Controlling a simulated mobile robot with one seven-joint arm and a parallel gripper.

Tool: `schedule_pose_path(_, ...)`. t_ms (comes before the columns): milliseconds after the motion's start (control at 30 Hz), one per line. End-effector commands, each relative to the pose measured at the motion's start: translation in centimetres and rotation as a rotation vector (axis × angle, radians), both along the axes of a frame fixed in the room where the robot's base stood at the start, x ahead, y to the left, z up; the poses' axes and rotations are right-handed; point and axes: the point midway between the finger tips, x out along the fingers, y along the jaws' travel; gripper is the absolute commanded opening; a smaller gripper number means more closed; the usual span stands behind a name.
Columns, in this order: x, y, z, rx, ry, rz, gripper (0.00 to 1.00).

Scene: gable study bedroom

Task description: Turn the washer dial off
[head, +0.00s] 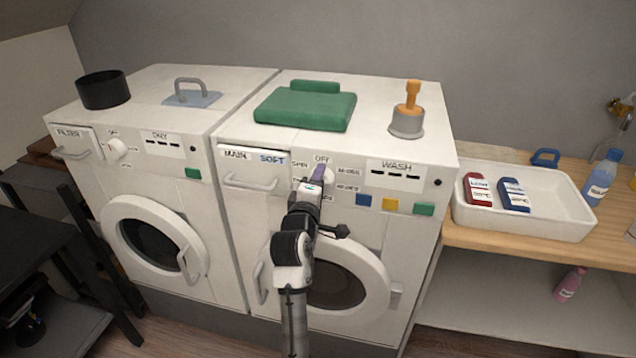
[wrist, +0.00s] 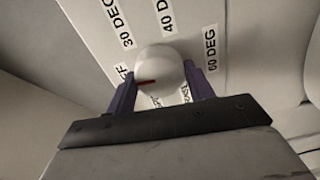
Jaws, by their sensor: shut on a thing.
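The washer dial (wrist: 160,66) is a round white knob with a short red mark on the right-hand machine's front. It sits among the labels 30 DEG, 40 D and 60 DEG, the second partly cut off. The red mark points left in the wrist view, towards a partly covered label ending in FF. My gripper (wrist: 163,82) has its purple fingers on both sides of the knob and is shut on it. In the head view my gripper (head: 317,177) reaches the panel below the OFF label and hides part of the dial (head: 328,174).
The right-hand washer (head: 235,205) has a drawer with a handle (head: 250,183) left of the dial and coloured buttons (head: 390,204) to its right. Its round door (head: 375,275) is below, behind my arm. A dryer-like machine (head: 90,185) with its own dial (head: 117,148) stands left.

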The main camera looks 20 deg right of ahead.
Motion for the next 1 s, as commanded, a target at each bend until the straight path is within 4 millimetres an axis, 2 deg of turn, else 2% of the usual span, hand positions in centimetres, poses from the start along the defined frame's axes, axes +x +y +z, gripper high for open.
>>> schedule_pose_path(300, 0.00, 0.00, -0.09, -0.078, 0.054, 0.000, 0.30)
schedule_pose_path(767, 0.00, -0.02, -0.09, -0.091, 0.062, -0.001, 0.30)
schedule_pose_path(800, 0.00, -0.02, -0.08, -0.091, 0.062, -0.001, 0.55)
schedule_pose_path(933, 0.00, -0.02, -0.07, -0.090, 0.062, -0.001, 0.72)
schedule_pose_path(1000, 0.00, 0.00, -0.06, -0.089, 0.060, 0.000, 0.74)
